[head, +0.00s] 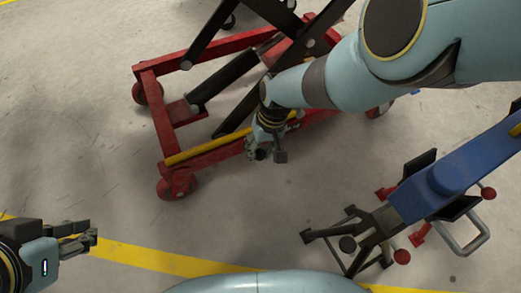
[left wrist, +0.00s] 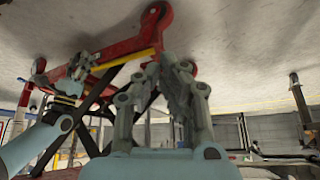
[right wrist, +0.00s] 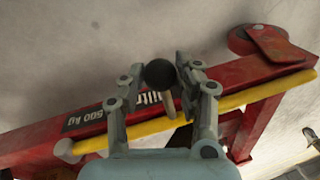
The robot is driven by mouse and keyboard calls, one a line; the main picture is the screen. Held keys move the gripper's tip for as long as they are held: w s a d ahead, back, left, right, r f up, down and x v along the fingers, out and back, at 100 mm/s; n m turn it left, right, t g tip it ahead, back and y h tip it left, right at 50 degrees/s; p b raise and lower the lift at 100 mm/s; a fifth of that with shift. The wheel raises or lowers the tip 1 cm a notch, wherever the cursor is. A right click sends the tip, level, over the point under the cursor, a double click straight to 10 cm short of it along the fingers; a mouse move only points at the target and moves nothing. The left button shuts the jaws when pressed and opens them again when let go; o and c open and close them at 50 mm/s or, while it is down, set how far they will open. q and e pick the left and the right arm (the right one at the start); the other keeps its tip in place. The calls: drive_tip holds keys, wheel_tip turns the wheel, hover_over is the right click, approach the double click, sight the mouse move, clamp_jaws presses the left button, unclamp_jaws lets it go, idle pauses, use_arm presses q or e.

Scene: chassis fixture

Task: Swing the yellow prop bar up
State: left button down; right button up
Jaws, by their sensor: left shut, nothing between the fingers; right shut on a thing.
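The yellow prop bar (head: 205,149) lies low along the near rail of the red wheeled frame (head: 153,108). It also shows in the right wrist view (right wrist: 245,97), along the red rail with white lettering. My right gripper (head: 265,154) is at the bar's middle stretch. In the right wrist view its fingers are shut on a black ball knob (right wrist: 160,73) on a short stem by the bar; where the stem joins is partly hidden. My left gripper (head: 88,236) is shut and empty, away from the frame at the lower left.
Black crossed arms (head: 215,37) rise from the red frame. A blue beam (head: 450,175) with black pads and red knobs stands at the right. A yellow floor line (head: 165,260) crosses the near floor. The floor between my left gripper and the frame is clear.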

clamp_jaws()
